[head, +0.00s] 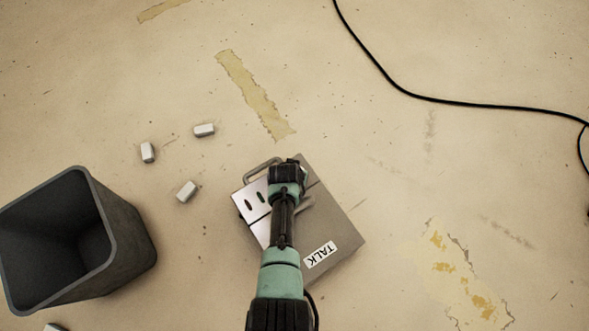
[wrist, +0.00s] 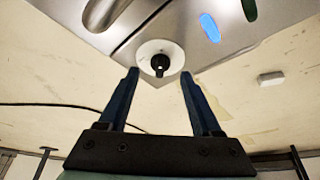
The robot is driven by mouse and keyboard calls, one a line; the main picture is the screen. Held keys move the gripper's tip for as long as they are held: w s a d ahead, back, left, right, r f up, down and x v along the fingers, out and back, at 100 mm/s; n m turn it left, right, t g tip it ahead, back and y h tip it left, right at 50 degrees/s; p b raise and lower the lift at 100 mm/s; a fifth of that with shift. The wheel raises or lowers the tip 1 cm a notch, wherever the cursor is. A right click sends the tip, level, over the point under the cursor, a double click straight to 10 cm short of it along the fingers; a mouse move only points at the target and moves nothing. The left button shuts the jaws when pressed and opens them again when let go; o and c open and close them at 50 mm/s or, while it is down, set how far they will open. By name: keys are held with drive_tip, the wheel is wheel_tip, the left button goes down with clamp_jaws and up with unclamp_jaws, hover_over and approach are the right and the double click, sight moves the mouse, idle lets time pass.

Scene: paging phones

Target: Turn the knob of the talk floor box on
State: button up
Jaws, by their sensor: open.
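The talk floor box (head: 343,222) is a grey metal box on the floor with a white TALK label (head: 320,254). My arm covers part of its top in the head view, and my gripper's fingers are hidden there. In the wrist view the box's metal plate (wrist: 178,22) shows at the top, with a blue slot (wrist: 210,27) and dark slots. The black knob (wrist: 160,65) sits on a white round disc near the plate's corner. My gripper (wrist: 160,73) is open, one finger on each side of the knob in the picture. I see no contact with it.
A dark open bin (head: 128,232) stands at the left. Small white blocks (head: 204,130) lie on the floor beyond the box, and one (wrist: 271,79) shows in the wrist view. A black cable (head: 430,98) runs across the upper right. The floor right of the box is clear.

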drive_tip(key=d+p+v, duration=0.1)
drive_tip(key=p+v, duration=0.6)
drive_tip(key=v, duration=0.3)
drive_tip(key=shift+a+r, duration=0.3)
drive_tip(key=shift+a, duration=0.15)
drive_tip(key=shift+s, duration=0.1)
drive_tip(key=w+a+r+t, duration=0.1)
drive_tip(key=w+r+t, duration=0.2)
drive_tip(key=w+r, duration=0.6)
drive_tip(key=w+r+t, duration=0.3)
drive_tip(key=w+r, duration=0.3)
drive_tip(key=r, duration=0.6)
drive_tip(key=w+r+t, duration=0.2)
drive_tip(key=r+t, duration=0.1)
drive_tip(key=r, duration=1)
drive_tip(key=w+r+t, duration=0.3)
drive_tip(key=r, duration=0.9)
drive_tip(key=s+d+r+n+t+p, duration=0.1)
drive_tip(key=s+r+t, duration=0.25)
drive_tip(key=r, duration=0.85)
drive_tip(key=s+d+r+t, duration=0.15)
drive_tip(key=s+r, duration=0.25)
drive_tip(key=r, duration=0.9)
drive_tip(key=s+r+n+t+y, duration=0.1)
drive_tip(key=s+r+t, duration=0.5)
drive_tip(key=s+r, duration=0.85)
wheel_tip(320, 180, up, 38)
drive_tip(key=p, duration=3.8)
drive_tip(key=shift+a, duration=0.2)
